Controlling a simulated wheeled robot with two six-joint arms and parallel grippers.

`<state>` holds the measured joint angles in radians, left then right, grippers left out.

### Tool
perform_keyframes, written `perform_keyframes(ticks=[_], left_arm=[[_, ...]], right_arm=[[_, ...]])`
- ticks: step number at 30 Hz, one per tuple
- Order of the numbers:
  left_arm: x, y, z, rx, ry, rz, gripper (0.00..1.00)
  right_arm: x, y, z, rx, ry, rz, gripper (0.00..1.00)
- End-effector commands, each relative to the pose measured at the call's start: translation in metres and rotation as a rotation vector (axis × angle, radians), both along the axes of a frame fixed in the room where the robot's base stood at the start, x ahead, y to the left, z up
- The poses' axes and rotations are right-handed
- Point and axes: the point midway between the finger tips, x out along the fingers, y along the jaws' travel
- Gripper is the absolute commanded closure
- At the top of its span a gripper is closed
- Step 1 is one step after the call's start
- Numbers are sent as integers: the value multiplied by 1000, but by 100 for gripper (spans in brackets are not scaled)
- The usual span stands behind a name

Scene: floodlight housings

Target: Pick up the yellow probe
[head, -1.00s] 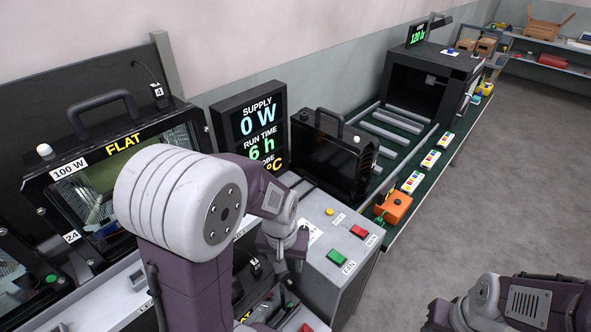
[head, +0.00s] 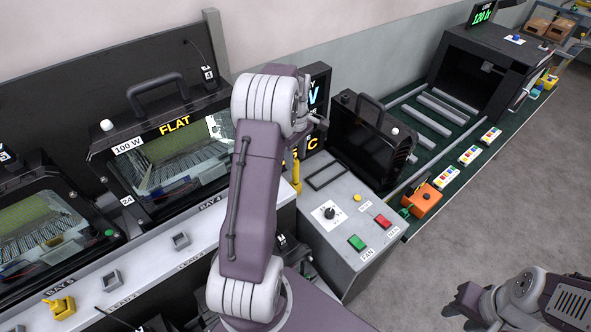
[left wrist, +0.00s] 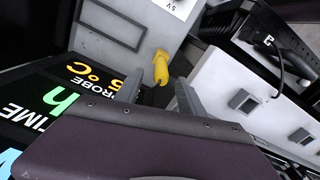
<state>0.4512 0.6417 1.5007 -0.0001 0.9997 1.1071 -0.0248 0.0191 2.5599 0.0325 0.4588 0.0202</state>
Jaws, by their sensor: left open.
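The yellow probe (head: 296,176) stands at the left edge of the grey control box, just below my left wrist in the head view. In the left wrist view the probe (left wrist: 161,68) shows just past the fingertips, between the lines of the two fingers. My left gripper (left wrist: 157,86) is open and empty, with its fingers apart from the probe. In the head view my left arm's wrist hides most of this gripper. My right gripper (head: 462,300) is at the lower right, over the floor and far from the probe; its jaw opening is unclear.
The grey control box (head: 338,228) has buttons and a dark rectangular outline on top. The display (head: 318,90) stands behind my left wrist. A black floodlight housing (head: 372,140) stands right of it, and another housing (head: 165,145) at the left. A yellow piece (head: 60,306) sits at lower left.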

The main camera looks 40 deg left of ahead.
Motion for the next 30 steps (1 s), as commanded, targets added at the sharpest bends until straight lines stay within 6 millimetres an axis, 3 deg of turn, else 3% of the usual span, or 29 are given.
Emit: perform_keyframes(ticks=[6,14,21,28,29,30], left_arm=[[-1,-1,-30,-2,3,-4,53],[-1,-1,-47,-2,3,-6,53],[-2,-1,-87,-1,1,-7,53],[-2,0,-91,0,-1,-7,53],[-2,0,-91,0,-1,-7,56],[-2,-1,-91,0,-1,-7,67]], right_arm=[[0,0,5,0,0,0,64],[0,0,10,0,0,0,64],[0,0,19,0,0,0,64],[0,0,19,0,0,0,64],[0,0,19,0,0,0,64],[0,0,19,0,0,0,64]])
